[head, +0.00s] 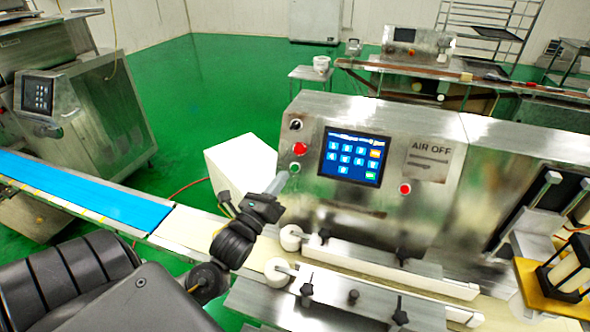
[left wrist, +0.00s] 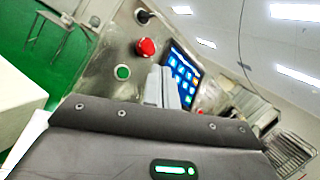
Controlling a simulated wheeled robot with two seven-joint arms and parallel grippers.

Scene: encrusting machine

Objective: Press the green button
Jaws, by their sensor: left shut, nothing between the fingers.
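The green button (head: 295,168) sits on the steel front panel of the machine, below a red button (head: 299,149) and a dark knob (head: 295,125). My left gripper (head: 282,178) is shut and empty, its fingertips just below and left of the green button in the head view. In the left wrist view the green button (left wrist: 123,72) is fully visible, left of the shut fingers (left wrist: 162,84), with the red button (left wrist: 146,47) above it. I cannot tell whether the fingertips touch the panel.
A lit touchscreen (head: 353,155) is right of the buttons, with another red button (head: 405,188) further right. A conveyor with a blue belt (head: 85,190) runs from the left. White rollers (head: 291,238) and guide rails lie below the panel.

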